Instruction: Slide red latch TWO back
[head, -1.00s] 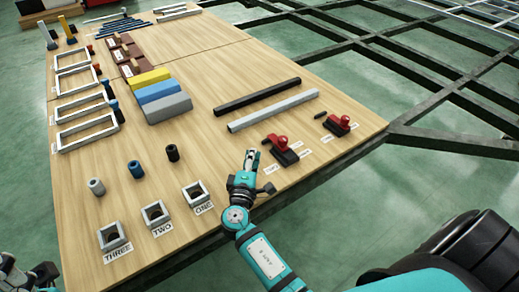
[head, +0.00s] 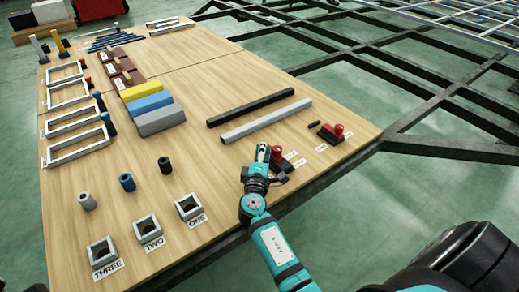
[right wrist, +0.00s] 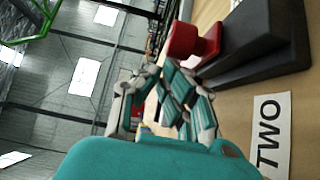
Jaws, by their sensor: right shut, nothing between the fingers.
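Red latch TWO is the nearer of two latches on the board's right side. Its red knob (head: 277,152) stands on a dark base, partly hidden by my right gripper (head: 262,152). The gripper is shut and empty, just left of the knob. In the right wrist view the red knob (right wrist: 188,40) and black base (right wrist: 265,45) are at upper right, beside the TWO label (right wrist: 271,132). The fingers (right wrist: 160,88) are below and left of the knob; I cannot tell whether they touch it. My left gripper is out of view.
The other red latch (head: 331,131) stands farther right near the board's edge. A black bar (head: 250,107) and a grey bar (head: 266,121) lie behind the gripper. Square sockets (head: 148,231) and cylinders (head: 127,182) are on the left. Bare board lies between.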

